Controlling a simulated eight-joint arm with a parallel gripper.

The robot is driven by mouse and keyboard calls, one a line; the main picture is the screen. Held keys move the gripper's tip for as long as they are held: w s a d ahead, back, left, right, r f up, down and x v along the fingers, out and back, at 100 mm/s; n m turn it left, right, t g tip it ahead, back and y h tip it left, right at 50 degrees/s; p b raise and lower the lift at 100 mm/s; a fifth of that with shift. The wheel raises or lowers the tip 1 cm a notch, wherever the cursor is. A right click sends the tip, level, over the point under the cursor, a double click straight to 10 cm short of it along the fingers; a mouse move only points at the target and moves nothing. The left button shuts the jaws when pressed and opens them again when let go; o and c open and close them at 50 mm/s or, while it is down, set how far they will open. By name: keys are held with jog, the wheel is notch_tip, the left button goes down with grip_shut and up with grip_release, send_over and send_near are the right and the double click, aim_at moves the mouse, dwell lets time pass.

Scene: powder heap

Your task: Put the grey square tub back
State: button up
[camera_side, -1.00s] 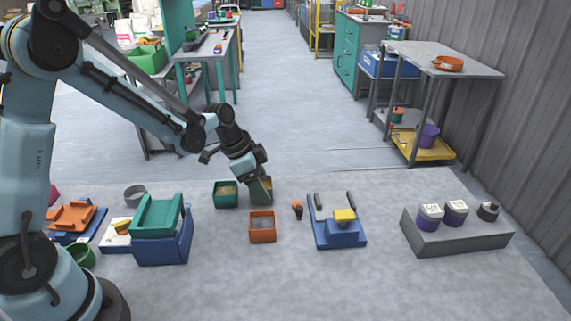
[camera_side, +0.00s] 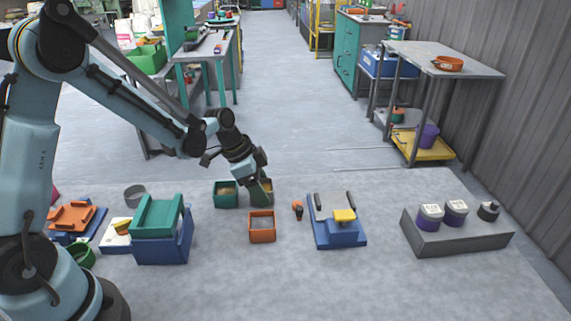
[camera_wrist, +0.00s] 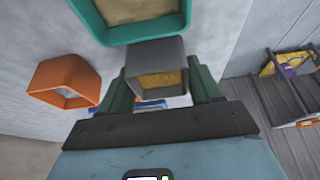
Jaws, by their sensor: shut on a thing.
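The grey square tub (camera_wrist: 150,53) is between the two green fingers of my gripper (camera_wrist: 162,82) in the wrist view, with tan powder inside. In the side view the tub (camera_side: 262,199) is low at the floor, right of the teal tub and behind the orange tub. It looks nearly upright there. My gripper (camera_side: 263,184) is shut on it from above and partly hides it. I cannot tell whether its base touches the floor.
A teal tub (camera_side: 226,204) holding tan powder stands close on the left. An orange tub (camera_side: 262,238) stands in front. A small orange and black object (camera_side: 298,209) and a blue scale-like stand (camera_side: 325,240) are to the right. A grey block (camera_side: 455,243) carries several lidded jars.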

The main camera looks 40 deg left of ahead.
jog(key=shift+f, duration=0.1)
jog(key=o, duration=1.4)
notch_tip(320, 180, up, 7)
dwell(0.3)
